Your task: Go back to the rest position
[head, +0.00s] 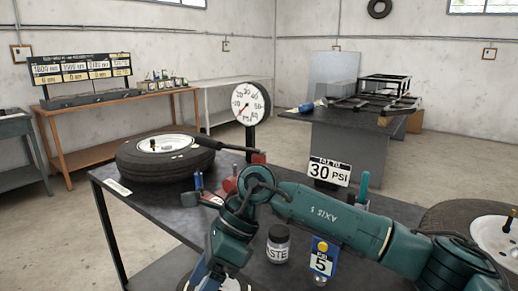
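My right arm (335,216) comes in from the lower right and reaches left across the front of the dark workbench (120,199). It bends at a joint (262,187) in the middle of the picture, and its wrist (228,240) slopes down to the bottom edge. My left arm and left gripper are not in view.
A tyre (140,169) lies on the bench's left, with a dial gauge (251,103) behind. A second tyre (450,214) is at right. Open floor lies behind.

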